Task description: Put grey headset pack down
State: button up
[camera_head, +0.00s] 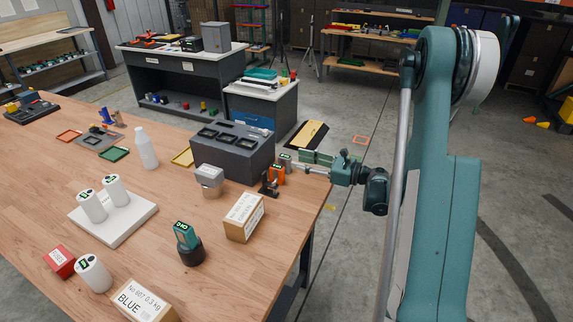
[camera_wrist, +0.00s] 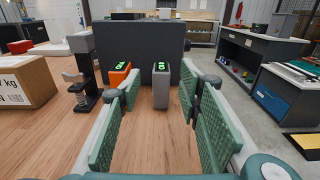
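The grey headset pack (camera_wrist: 161,88) stands upright on the wooden table in the wrist view, with a lit green mark on its top. An orange pack (camera_wrist: 119,76) stands just left of it. In the head view the grey pack (camera_head: 285,160) is small and sits beside the orange pack (camera_head: 277,174), close to the dark grey box. My gripper (camera_head: 304,163) reaches in from the right at the table's edge. In the wrist view its green ribbed fingers (camera_wrist: 162,115) are spread wide, with visible gaps on both sides of the grey pack. The gripper is open and empty.
The dark grey slotted box (camera_head: 233,151) stands right behind the packs. A black stand (camera_head: 269,184) and a cardboard box (camera_head: 244,216) are to their left in the wrist view. The wood directly in front of the grey pack is bare.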

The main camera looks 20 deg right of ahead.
aim_at(289, 158)
jog(key=shift+w+a+r+g+h+p, duration=0.15)
jog(key=shift+w+r+g+h+p, duration=0.15)
jog(key=shift+r+g+h+p, duration=0.3)
jog(key=shift+s+d+r+g+h+p, duration=0.1)
jog(key=shift+g+h+p, duration=0.1)
jog(key=shift+g+h, duration=0.25)
jog(key=shift+d+r+g+h+p, duration=0.1)
jog(key=shift+g+h+p, duration=0.05)
jog(key=shift+g+h, duration=0.3)
jog(key=shift+f, duration=0.1)
jog(key=shift+x, duration=1.3)
jog(key=shift+r+b+x, duration=0.15)
jog(key=shift+b+x, duration=0.3)
jog(key=shift+x, duration=0.85)
jog(key=shift+r+b+x, duration=0.15)
jog(key=shift+b+x, duration=0.3)
jog(key=shift+x, duration=0.85)
jog(key=shift+a, duration=0.1)
jog(key=c, duration=1.1)
